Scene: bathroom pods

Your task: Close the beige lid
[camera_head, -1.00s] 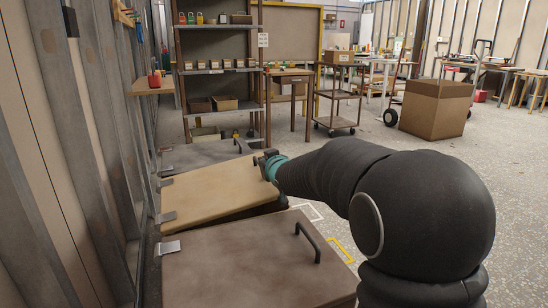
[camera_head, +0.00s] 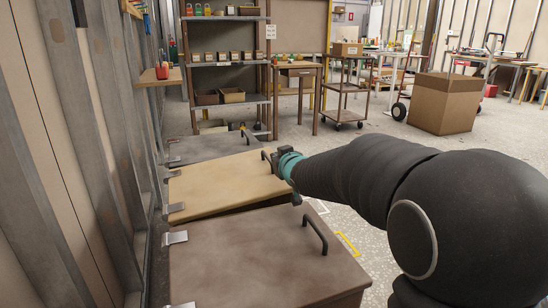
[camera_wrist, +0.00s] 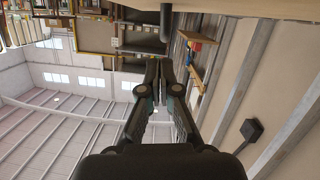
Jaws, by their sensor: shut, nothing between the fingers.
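The beige lid (camera_head: 225,184) lies low over its box in the head view, hinged on the left by metal hinges. It looks nearly flat, perhaps slightly tilted up on the right; I cannot tell whether it is fully down. My gripper (camera_head: 276,156) is at the lid's right edge, by its dark handle (camera_head: 266,157). Whether it touches the lid is unclear. In the wrist view my gripper (camera_wrist: 161,62) has its fingers together with nothing between them; the beige lid is not visible there.
A grey-brown lid with a black handle (camera_head: 315,237) lies nearer, and a grey lid (camera_head: 212,148) lies beyond. A studded wall (camera_head: 60,150) runs along the left. A shelf (camera_head: 228,98) stands behind, a cardboard box (camera_head: 443,102) at right. Open floor lies to the right.

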